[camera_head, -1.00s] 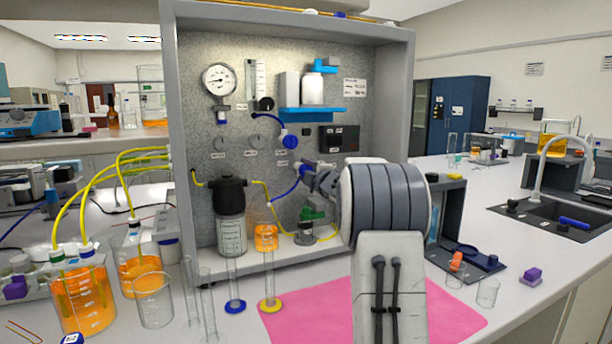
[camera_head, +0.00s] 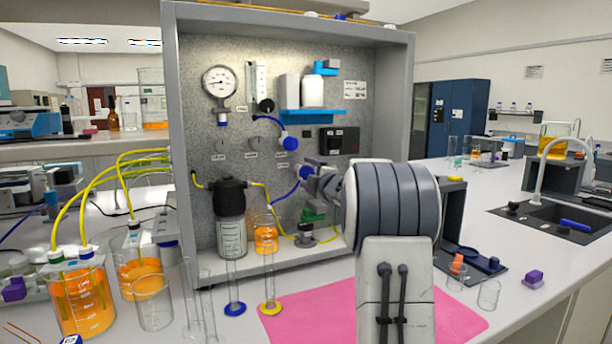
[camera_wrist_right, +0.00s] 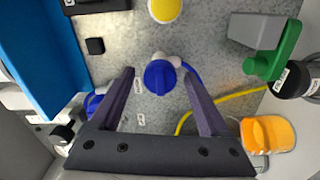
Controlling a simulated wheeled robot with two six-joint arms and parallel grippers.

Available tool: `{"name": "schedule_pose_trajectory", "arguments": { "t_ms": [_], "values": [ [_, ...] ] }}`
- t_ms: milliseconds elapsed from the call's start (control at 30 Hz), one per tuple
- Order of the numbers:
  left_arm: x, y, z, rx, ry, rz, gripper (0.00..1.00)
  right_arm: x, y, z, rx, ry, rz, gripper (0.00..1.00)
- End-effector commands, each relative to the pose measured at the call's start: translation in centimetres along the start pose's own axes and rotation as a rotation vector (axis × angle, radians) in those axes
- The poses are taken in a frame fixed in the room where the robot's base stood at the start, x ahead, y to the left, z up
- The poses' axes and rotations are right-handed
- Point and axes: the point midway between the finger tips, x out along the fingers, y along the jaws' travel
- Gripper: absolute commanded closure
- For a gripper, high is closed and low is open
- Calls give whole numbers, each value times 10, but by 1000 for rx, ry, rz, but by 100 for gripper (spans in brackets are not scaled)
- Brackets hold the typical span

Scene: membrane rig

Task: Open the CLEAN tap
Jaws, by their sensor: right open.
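A round blue tap knob (camera_wrist_right: 158,77) on the panel shows between my right gripper's fingers in the wrist view, with a blue tube beside it. It also shows in the head view (camera_head: 305,172), partly covered by my gripper. I cannot read which label says CLEAN. My right gripper (camera_wrist_right: 159,75) is open, with one purple finger on each side of the knob; contact cannot be told. In the head view the right gripper (camera_head: 312,173) is at the panel, its arm hiding the panel's lower right. My left gripper is not in view.
Another blue knob (camera_head: 290,143) sits just above on the panel. A blue shelf (camera_head: 312,113) is higher up. A black-capped filter bottle (camera_head: 230,232) and an orange beaker (camera_head: 265,240) stand below. Glass cylinders and a pink mat (camera_head: 335,315) are in front.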

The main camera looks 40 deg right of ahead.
Motion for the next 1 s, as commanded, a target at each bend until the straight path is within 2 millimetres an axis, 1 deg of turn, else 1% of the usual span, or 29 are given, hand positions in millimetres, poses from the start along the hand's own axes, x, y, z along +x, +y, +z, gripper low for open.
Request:
{"name": "schedule_pose_trajectory", "arguments": {
  "t_ms": [33,200,300,400,500,600,1000],
  "values": [
    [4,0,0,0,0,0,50,-11,-1,0,-1,-2,1,20],
    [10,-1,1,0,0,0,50,-46,0,0,-1,-2,2,20],
    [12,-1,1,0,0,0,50,-64,-1,0,-2,-1,0,20],
    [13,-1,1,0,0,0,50,-77,-1,0,-2,-1,1,20],
    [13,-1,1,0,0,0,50,-84,-1,0,-1,0,-1,20],
    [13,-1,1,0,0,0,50,-87,-1,-1,-1,1,0,20],
    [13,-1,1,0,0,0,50,-87,-1,-1,-1,1,0,20]
  ]
}}
